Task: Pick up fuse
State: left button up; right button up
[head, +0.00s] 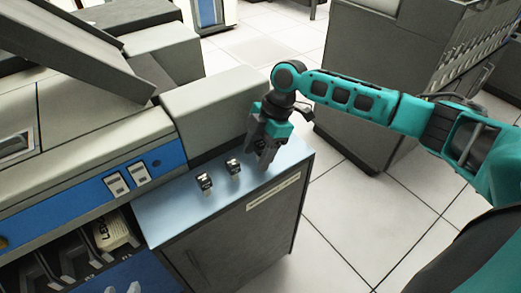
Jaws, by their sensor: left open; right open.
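Two small dark-and-silver pieces stand on the blue-grey metal top of a low cabinet (168,222). One small piece (204,182) is nearer, and the other small piece (233,166) is a little further right. They are too small to tell which is the fuse or whether either is seated in a holder. My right gripper (264,156) points down over the right end of the metal top, just right of the second piece and apart from it. It is open and appears empty. My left gripper is not in view.
A large grey and blue machine (80,205) with two white switches (128,180) borders the metal top on the left. A beige housing (212,105) stands behind it. A grey card cabinet (360,70) stands across the tiled floor (365,215), which is clear.

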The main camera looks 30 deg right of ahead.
jog(key=c, duration=1)
